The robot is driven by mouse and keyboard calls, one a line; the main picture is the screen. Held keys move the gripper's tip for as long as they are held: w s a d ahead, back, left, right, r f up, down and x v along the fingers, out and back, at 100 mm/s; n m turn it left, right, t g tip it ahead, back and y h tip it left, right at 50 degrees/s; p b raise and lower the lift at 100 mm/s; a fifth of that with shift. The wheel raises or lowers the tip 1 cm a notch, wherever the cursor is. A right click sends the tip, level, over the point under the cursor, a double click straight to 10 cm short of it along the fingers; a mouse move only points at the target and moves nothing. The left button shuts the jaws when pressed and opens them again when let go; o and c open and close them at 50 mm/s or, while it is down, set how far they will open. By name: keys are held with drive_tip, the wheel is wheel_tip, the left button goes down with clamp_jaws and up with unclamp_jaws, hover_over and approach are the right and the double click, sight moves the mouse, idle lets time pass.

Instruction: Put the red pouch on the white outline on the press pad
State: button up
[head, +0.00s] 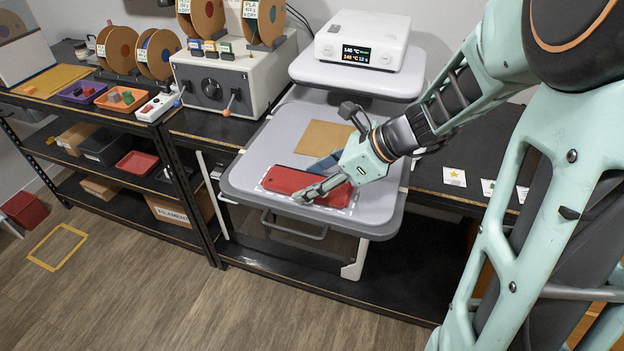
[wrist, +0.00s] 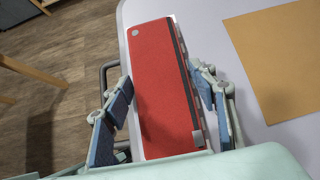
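The red pouch (head: 300,184) lies flat on the grey press pad (head: 262,146), near its front edge. Parts of the white outline (head: 347,211) show around the pouch; the pouch covers most of the area inside it. In the wrist view the red pouch (wrist: 158,85) has a dark strip along its right side, and a little white shows past its right edge. My gripper (head: 325,187) is low over the right part of the pouch. In the wrist view my gripper (wrist: 164,90) is open, with one blue-padded finger on each side of the pouch; contact cannot be told.
A tan sheet (head: 323,139) lies on the pad behind the pouch. The press's upper plate and white control box (head: 362,42) stand above the back. A bench with spools, a grey machine (head: 232,75) and trays is at left. Small cards (head: 454,176) lie at right.

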drive_tip(key=shift+o, duration=1.2)
drive_tip(key=shift+d+r, duration=0.2)
drive_tip(key=shift+r, duration=0.25)
drive_tip(key=v, duration=1.1)
drive_tip(key=shift+s+d+p, duration=0.15)
drive_tip(key=shift+p, duration=0.3)
drive_tip(key=shift+r, duration=0.1)
